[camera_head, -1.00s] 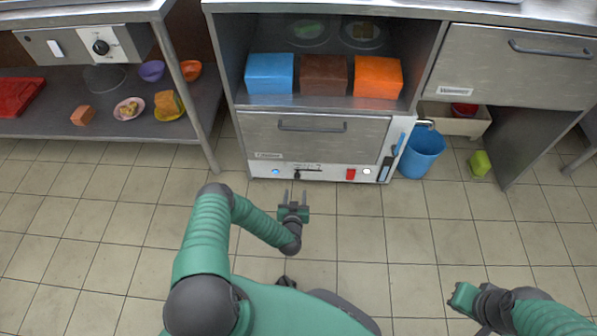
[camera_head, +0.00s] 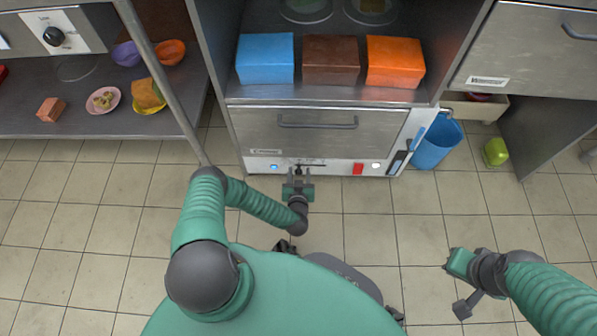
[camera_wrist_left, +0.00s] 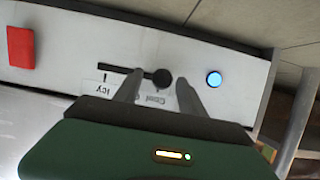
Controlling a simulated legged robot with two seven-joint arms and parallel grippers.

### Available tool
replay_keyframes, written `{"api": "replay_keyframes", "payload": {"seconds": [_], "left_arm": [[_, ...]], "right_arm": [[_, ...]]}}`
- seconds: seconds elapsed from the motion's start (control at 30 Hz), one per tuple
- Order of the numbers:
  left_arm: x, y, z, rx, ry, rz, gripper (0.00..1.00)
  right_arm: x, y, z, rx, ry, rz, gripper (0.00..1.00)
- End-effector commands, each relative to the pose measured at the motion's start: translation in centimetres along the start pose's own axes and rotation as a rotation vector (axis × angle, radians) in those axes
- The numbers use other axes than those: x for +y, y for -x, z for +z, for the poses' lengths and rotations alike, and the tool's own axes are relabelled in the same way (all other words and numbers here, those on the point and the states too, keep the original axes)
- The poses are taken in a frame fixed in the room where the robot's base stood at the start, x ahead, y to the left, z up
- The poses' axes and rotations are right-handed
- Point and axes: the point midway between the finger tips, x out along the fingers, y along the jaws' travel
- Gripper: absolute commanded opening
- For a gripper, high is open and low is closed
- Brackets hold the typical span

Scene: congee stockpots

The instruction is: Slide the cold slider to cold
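The cold slider's dark round knob (camera_wrist_left: 162,78) sits at one end of a black slot (camera_wrist_left: 125,70) on the white control panel (camera_head: 325,167) below the drawer. In the left wrist view, a label reading "Icy" (camera_wrist_left: 104,89) is by the far end of the slot. Another label (camera_wrist_left: 155,100), partly hidden by my fingers, is near the knob. My left gripper (camera_head: 298,176) is open, its fingers pointing at the panel. In the left wrist view its fingertips (camera_wrist_left: 160,86) lie either side of the knob; contact cannot be told. My right gripper (camera_head: 452,263) is low at right, away from the panel.
A lit blue button (camera_wrist_left: 214,79) is beside the knob, and a red switch (camera_wrist_left: 20,47) is past the "Icy" end. A blue bucket (camera_head: 436,145) stands right of the cabinet.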

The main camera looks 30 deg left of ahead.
Motion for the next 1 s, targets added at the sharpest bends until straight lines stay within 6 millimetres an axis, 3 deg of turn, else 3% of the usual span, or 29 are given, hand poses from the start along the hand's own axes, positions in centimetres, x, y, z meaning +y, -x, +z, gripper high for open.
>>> {"api": "replay_keyframes", "payload": {"seconds": [0.07, 0.33, 1.0], "left_arm": [[-0.05, -0.05, 0.08, -0.001, 0.002, 0.0, 0.36], [-0.08, -0.1, 0.12, -0.002, 0.002, 0.0, 0.01], [-0.12, -0.1, 0.15, -0.003, 0.001, -0.001, 0.0]], "right_arm": [[0.0, 0.0, 0.0, 0.0, 0.0, 0.0, 0.0], [-0.01, 0.0, 0.0, 0.0, 0.0, 0.0, 0.0], [-0.01, -0.01, 0.0, 0.0, 0.0, 0.0, 0.0]]}}
